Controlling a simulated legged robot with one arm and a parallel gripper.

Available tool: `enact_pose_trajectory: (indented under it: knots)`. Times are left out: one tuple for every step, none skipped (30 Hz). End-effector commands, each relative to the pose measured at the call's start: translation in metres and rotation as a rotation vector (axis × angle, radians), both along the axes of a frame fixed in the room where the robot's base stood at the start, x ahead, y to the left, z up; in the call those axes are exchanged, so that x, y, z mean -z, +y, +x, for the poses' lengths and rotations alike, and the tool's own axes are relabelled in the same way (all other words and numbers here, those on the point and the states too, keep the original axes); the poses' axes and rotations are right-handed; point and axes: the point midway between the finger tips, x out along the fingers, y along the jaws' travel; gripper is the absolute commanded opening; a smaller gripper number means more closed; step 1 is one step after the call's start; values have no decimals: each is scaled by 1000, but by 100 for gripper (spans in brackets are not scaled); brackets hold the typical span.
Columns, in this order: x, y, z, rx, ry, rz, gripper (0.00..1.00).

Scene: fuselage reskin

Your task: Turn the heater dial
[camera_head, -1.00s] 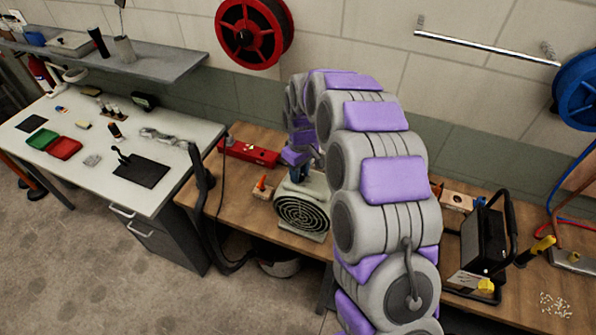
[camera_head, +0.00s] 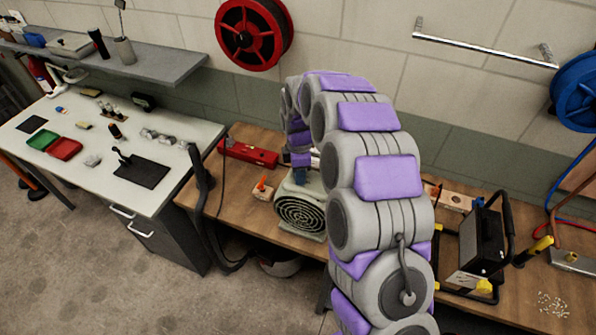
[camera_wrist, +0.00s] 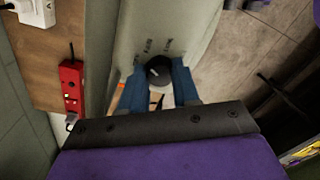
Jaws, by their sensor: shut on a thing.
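The heater (camera_head: 302,212) is a pale grey-green box with a round dark grille, standing on the wooden bench. In the wrist view its top panel (camera_wrist: 190,30) carries a round black dial (camera_wrist: 158,70) with small printed marks beside it. My gripper (camera_wrist: 158,88) has two blue fingers, one on each side of the dial, and is shut on it. In the head view my arm comes down behind the heater, and the gripper (camera_head: 300,158) is mostly hidden; the dial cannot be seen there.
A black work lamp (camera_head: 483,240) stands to the right. A white table (camera_head: 170,190) is at the left.

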Motion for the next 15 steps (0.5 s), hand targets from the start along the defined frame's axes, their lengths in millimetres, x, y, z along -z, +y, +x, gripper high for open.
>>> enact_pose_trajectory:
  knots:
    - [-1, -1, 0, -41, 0, -2, 0]
    - [-1, -1, 1, -68, -1, -2, 0]
    - [-1, -1, 1, -103, -1, -3, 0]
    - [-1, 0, 1, -129, -1, -2, 0]
    - [-1, 0, 1, -154, -1, -2, 0]
    - [-1, 0, 1, -186, -1, -2, 0]
    - [-1, 0, 1, -209, -1, -2, 0]
    - [-1, 0, 1, -230, -1, -1, 0]
    - [-1, 1, 1, -258, -1, -1, 0]
    - [-1, 1, 1, -278, 0, -1, 0]
    - [-1, 1, 1, -296, 0, -2, 0]
    - [-1, 1, 1, -319, 0, -2, 0]
    - [-1, 1, 1, -336, 0, -2, 0]
    - [-1, 1, 1, -350, 0, -1, 0]
    - [-1, 1, 1, -369, 0, -2, 0]
